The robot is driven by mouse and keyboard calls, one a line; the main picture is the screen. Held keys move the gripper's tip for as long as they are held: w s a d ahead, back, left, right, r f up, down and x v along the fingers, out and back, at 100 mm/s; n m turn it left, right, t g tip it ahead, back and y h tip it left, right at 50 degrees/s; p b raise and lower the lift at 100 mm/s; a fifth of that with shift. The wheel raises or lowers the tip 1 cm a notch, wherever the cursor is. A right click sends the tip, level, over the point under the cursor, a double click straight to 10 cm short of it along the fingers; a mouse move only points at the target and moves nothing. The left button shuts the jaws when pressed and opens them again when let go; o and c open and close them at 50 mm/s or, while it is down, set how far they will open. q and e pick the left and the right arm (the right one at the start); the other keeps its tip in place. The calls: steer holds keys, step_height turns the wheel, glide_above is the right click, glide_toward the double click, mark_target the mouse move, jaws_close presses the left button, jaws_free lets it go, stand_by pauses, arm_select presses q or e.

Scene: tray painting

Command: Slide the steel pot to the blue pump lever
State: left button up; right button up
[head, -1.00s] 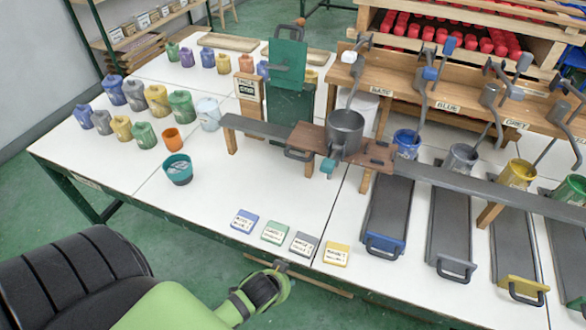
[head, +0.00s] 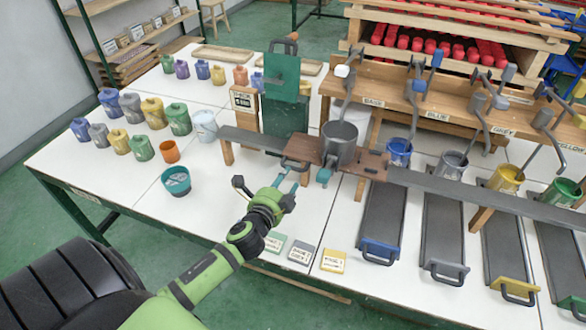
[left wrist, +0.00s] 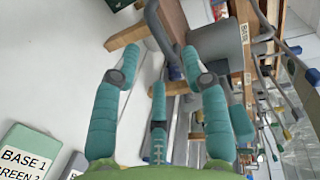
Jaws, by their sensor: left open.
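The steel pot (head: 340,145) stands upright on a brown wooden carriage (head: 373,166) on the dark rail. Its grey side shows in the left wrist view (left wrist: 218,45). A dark loop handle (head: 297,165) is at the carriage's left front, and a dark curved bar crosses ahead of the fingers in the wrist view. My left gripper (head: 287,179) is open and empty, just in front of the handle, its teal fingers (left wrist: 160,65) spread toward it. Contact cannot be told. The blue pump lever (head: 435,62) stands on the wooden rack above the BLUE label, right of the pot. My right gripper is not in view.
Blue (head: 398,152), grey (head: 453,164), yellow (head: 506,179) and green cups stand behind the rail to the right. Labelled cards (head: 334,261) lie at the table front. A teal bowl (head: 176,181) and orange cup (head: 169,152) stand at left.

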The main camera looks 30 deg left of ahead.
mark_target(294, 169)
arm_select(q)
steer(key=shift+p+x, duration=0.35)
steer(key=shift+x, duration=3.1)
steer(key=shift+f, duration=0.1)
jaws_close()
